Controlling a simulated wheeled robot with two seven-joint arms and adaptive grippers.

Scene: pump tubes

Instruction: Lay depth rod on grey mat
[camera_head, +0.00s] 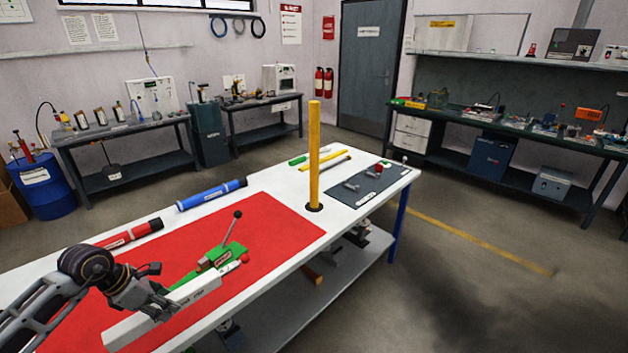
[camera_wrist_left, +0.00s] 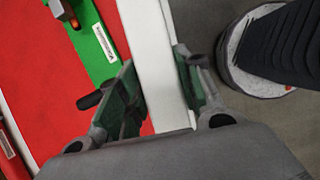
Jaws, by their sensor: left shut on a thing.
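The grey mat (camera_head: 372,183) lies at the far right end of the white table, with small items on it. A tall yellow rod (camera_head: 314,150) stands upright at a dark ring in the tabletop, beside the mat. A thinner yellow rod (camera_head: 323,162) lies flat behind it. I cannot tell which one is the depth rod. My left gripper (camera_head: 158,303) is at the near left, far from both rods. It is shut on a long white bar (camera_head: 190,293) with dark print. In the left wrist view the white bar (camera_wrist_left: 158,70) runs between its fingers (camera_wrist_left: 160,95). My right gripper is out of view.
A red mat (camera_head: 275,225) covers much of the table (camera_head: 330,222). A green tool with a black-knobbed lever (camera_head: 222,254) lies beside the white bar. A red tube (camera_head: 130,236) and a blue tube (camera_head: 212,194) lie along the back edge. A green marker (camera_head: 299,159) lies farther off.

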